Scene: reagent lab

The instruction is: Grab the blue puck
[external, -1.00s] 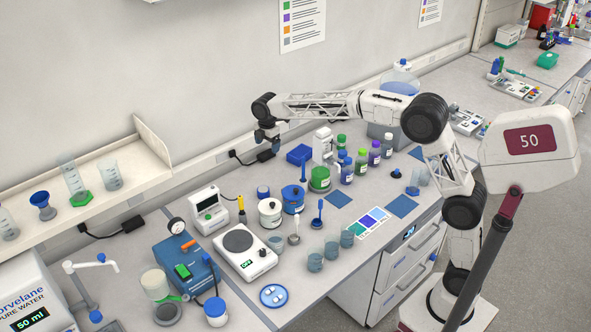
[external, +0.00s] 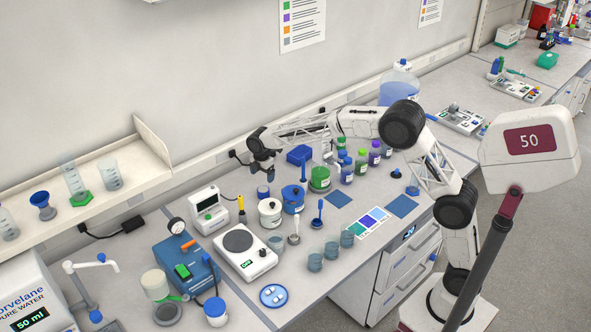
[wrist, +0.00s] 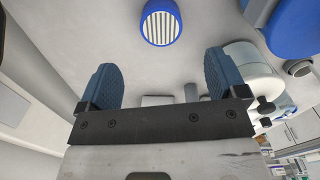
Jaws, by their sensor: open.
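A round blue puck (wrist: 161,38) with a striped white face shows at the top middle of the wrist view. It appears to be the small blue piece (external: 263,192) on the bench in the external view, beside the lidded pots. My gripper (wrist: 161,82) is open, with its two blue fingers apart and nothing between them. In the external view my gripper (external: 264,172) hangs above and close to the puck, apart from it. In the wrist view the puck lies beyond the fingertips.
A white pot (external: 270,213) and a blue pot (external: 293,200) stand right of the puck. A small display unit (external: 209,210) and a yellow-handled tool (external: 241,208) stand to its left. The wall is behind.

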